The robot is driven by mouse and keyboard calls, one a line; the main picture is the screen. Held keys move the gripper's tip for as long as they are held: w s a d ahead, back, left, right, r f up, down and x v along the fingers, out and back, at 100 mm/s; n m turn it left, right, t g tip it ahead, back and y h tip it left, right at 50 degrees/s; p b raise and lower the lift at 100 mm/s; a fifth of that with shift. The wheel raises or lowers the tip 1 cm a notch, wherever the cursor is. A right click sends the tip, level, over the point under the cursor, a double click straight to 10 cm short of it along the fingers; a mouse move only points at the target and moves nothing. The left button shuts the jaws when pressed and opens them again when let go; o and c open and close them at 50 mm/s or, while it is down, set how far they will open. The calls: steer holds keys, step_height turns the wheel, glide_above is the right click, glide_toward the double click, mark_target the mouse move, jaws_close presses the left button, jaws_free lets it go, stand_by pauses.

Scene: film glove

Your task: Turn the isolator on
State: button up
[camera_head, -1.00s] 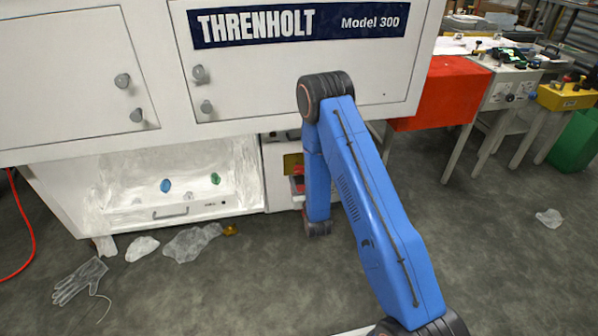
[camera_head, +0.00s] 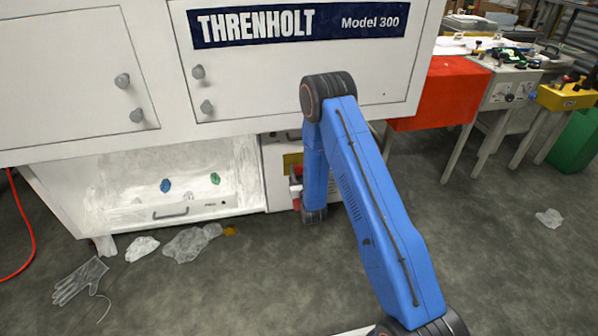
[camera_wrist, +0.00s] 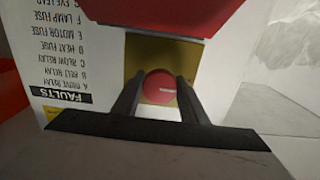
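The isolator is a round red knob (camera_wrist: 160,87) with a short pale mark on its face. It sits on a yellow plate (camera_wrist: 138,55), upside down in the wrist view. My gripper (camera_wrist: 160,85) has its two dark fingers apart, one on each side of the knob. I cannot tell whether they touch it. In the head view the yellow plate (camera_head: 292,162) shows partly on the lower white panel, left of my blue forearm. The knob and my gripper cannot be made out there.
A red block (camera_wrist: 160,14) juts out beside the plate. A white FAULTS label (camera_wrist: 62,96) lies to its left in the wrist view. The white Threnholt cabinet (camera_head: 290,85) overhangs above. Crumpled film (camera_head: 190,242) and a glove (camera_head: 80,280) lie on the floor.

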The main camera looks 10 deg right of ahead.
steer(key=shift+o, duration=0.2)
steer(key=shift+m, duration=0.4)
steer(key=m, duration=0.8)
steer(key=shift+m, duration=0.3)
steer(key=m, duration=0.4)
steer(key=shift+m, duration=2.2)
steer(key=o, duration=1)
